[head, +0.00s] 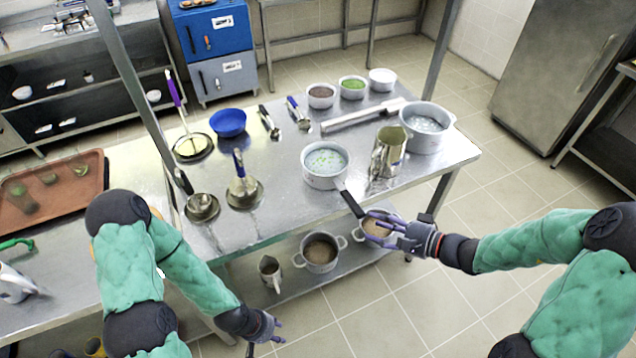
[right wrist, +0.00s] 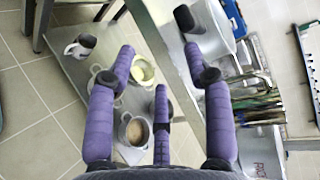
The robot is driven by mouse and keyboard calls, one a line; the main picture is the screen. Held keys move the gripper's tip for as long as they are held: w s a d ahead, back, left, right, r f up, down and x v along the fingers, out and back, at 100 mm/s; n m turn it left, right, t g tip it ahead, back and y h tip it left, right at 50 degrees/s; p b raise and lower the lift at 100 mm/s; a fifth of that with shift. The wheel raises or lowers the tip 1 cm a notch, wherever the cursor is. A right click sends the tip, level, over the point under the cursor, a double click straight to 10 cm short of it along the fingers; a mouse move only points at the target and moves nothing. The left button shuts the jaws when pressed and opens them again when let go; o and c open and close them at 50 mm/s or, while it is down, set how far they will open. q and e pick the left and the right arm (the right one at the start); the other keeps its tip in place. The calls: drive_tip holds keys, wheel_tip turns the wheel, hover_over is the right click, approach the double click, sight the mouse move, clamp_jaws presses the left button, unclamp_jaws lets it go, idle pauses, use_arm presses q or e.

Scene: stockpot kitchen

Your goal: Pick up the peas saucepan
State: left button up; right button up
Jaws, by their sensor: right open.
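The peas saucepan (head: 325,168) stands on the steel table, with green peas visible in its liquid. Its black handle (head: 350,203) points toward the front edge. It appears as a grey pot in the right wrist view (right wrist: 214,35), partly behind a finger. My right gripper (head: 376,228) is open, just beyond the handle's end at the table's front edge. Its purple fingers (right wrist: 160,85) are spread and hold nothing. Whether a finger touches the handle cannot be told. My left gripper (head: 276,332) hangs low in front of the table, away from the saucepan; its opening is too small to judge.
A stockpot (head: 424,128) and a metal jug (head: 387,152) stand right of the saucepan. Small bowls (head: 352,88), ladles and a blue bowl (head: 228,122) are behind and left. Pots (head: 319,252) sit on the lower shelf. Floor at the right is clear.

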sight(350, 198)
drive_tip(key=w+a+b, duration=0.1)
drive_tip(key=w+a, duration=0.1)
drive_tip(key=w+a+t+b, duration=0.1)
drive_tip(key=w+a, duration=0.1)
drive_tip(key=w, duration=0.1)
drive_tip(key=w+a+t+b, duration=0.1)
drive_tip(key=w+a, duration=0.1)
drive_tip(key=w, duration=0.1)
drive_tip(key=shift+w+r, duration=0.2)
drive_tip(key=shift+r, duration=0.2)
drive_tip(key=shift+w+a, duration=0.25)
use_arm(q)
drive_tip(key=f, duration=0.3)
drive_tip(key=shift+w+a+f, duration=0.1)
drive_tip(key=shift+a+f, duration=0.25)
use_arm(e)
clamp_jaws()
drive_tip(key=shift+r, duration=0.1)
